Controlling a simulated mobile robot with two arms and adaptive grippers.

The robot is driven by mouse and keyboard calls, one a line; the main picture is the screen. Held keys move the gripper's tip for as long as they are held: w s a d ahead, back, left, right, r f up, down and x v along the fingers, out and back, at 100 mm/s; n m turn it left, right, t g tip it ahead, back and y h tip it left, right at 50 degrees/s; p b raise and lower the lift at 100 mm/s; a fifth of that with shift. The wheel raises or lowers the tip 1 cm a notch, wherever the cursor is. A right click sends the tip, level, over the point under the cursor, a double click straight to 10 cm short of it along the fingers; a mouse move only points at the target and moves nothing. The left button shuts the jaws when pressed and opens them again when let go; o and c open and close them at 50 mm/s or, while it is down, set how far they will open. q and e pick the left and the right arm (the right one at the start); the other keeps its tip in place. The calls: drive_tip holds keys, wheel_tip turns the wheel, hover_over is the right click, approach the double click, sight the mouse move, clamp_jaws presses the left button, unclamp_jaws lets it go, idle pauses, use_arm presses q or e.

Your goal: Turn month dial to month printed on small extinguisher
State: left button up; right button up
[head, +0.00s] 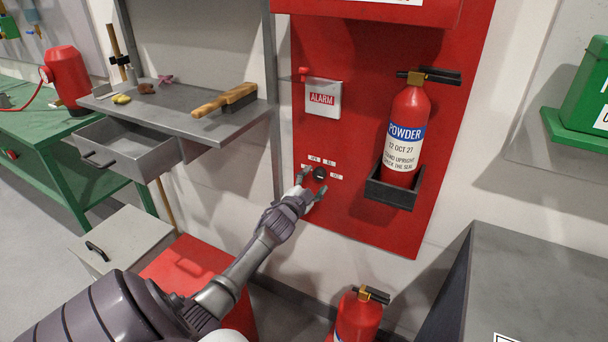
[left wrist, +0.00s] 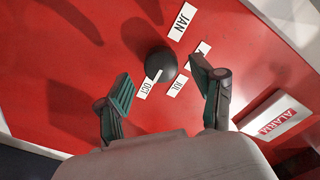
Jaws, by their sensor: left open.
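The month dial is a black knob (head: 320,173) on the red wall panel (head: 350,215); it also shows in the left wrist view (left wrist: 161,64). A white mark on its edge faces the OCT label (left wrist: 147,89). The JUL label (left wrist: 178,87) and JAN label (left wrist: 184,21) are readable; one between them is partly hidden by a finger. My left gripper (head: 311,184) is open, its fingers apart on either side of the knob in the wrist view; contact cannot be told.
A white ALARM box (head: 323,99) sits above the dial. The black bracket (head: 391,190) sticks out to the dial's right. A grey shelf (head: 180,110) with a brush (head: 226,100) and an open drawer (head: 124,148) is to the left. A grey counter (head: 535,270) stands at right.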

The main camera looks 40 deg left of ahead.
use_arm(q)
drive_tip(key=v, duration=1)
